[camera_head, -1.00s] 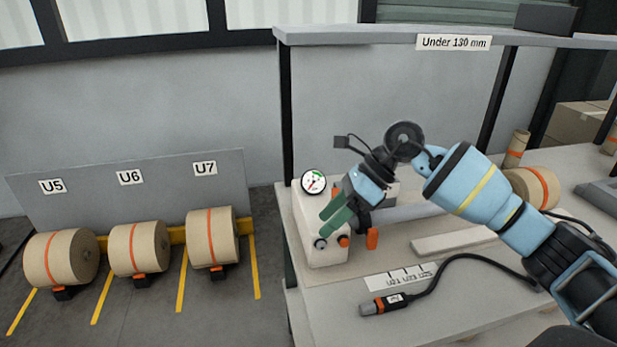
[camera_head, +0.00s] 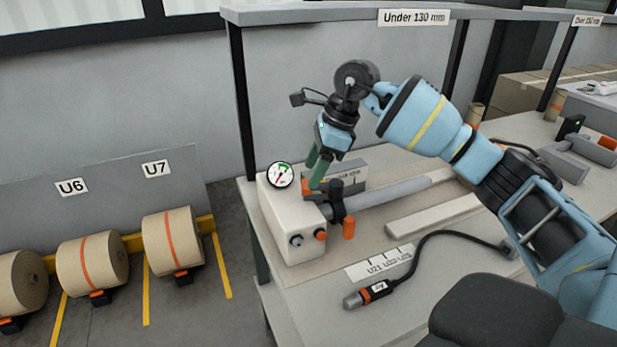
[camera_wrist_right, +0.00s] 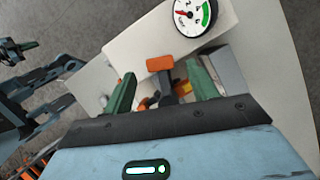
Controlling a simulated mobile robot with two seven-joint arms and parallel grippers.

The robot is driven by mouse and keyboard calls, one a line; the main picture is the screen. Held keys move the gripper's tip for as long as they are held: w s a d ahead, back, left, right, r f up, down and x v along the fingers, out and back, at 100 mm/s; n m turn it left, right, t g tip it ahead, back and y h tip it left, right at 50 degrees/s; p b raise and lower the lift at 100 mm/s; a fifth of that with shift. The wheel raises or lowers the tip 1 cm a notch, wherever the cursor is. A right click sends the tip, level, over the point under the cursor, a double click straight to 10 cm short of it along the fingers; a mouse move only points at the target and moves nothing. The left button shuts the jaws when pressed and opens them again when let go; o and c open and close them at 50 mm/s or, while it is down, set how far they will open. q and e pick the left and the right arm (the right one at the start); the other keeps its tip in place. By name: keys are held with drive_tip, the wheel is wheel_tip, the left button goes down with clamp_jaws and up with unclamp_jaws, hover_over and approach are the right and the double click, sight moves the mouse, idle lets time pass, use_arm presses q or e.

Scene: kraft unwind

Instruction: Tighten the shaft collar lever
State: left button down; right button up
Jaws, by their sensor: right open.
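The shaft collar (camera_head: 338,203) is a dark clamp around the grey shaft (camera_head: 385,192), beside the white gauge box (camera_head: 291,215). An orange-tipped lever (camera_wrist_right: 160,64) on a dark stem shows in the right wrist view; its orange end (camera_head: 307,187) also shows in the head view. Another orange piece (camera_head: 348,228) hangs at the collar's front. My right gripper (camera_head: 316,183) points down over the collar, its green fingers open. In the wrist view the fingers (camera_wrist_right: 160,75) stand on either side of the lever, with gaps visible. My left arm partly shows at the wrist view's left edge, its jaws unclear.
A round dial (camera_head: 280,175) sits on the box, with an orange button (camera_head: 320,234) on its front. A cabled tool (camera_head: 368,293) and a label strip (camera_head: 380,262) lie on the bench. Kraft rolls (camera_head: 172,240) stand at left.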

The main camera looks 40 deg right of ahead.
drive_tip(key=shift+x, duration=1.55)
clamp_jaws()
